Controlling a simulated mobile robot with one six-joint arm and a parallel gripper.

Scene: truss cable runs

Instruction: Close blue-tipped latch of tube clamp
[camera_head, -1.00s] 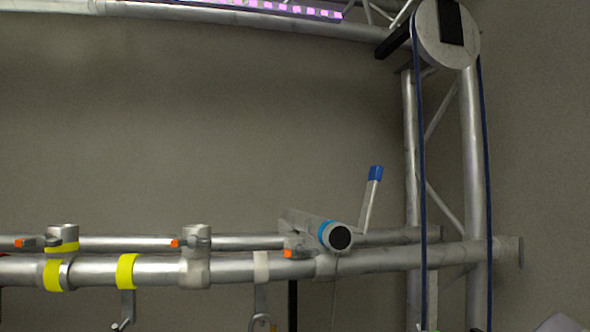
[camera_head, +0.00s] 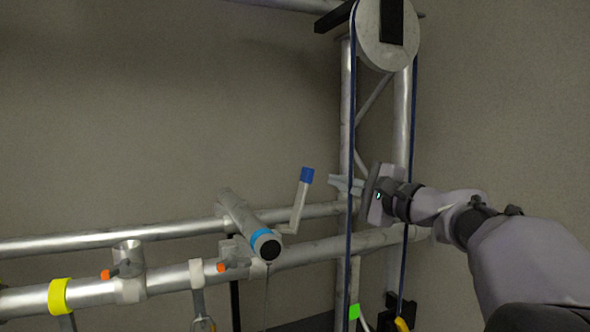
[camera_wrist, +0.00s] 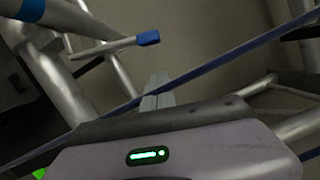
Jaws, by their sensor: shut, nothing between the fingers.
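The latch lever with the blue tip (camera_head: 307,175) stands up and leans slightly right from the tube clamp on the truss rails. A grey tube (camera_head: 238,215) with a blue band and a dark open end lies across the rails beside the lever. My gripper (camera_head: 332,183) is shut and empty, a short way right of the blue tip and apart from it in the head view. In the wrist view the blue tip (camera_wrist: 148,38) is ahead, just left of my gripper's fingers (camera_wrist: 157,85). The clamp's jaws are partly hidden by the tube.
A dark blue cable loop (camera_head: 350,130) hangs from a round pulley (camera_head: 386,32) and passes close by my gripper. A vertical truss post (camera_head: 402,110) stands behind. Smaller clamps with orange tips (camera_head: 222,267) sit on the front rail (camera_head: 180,278).

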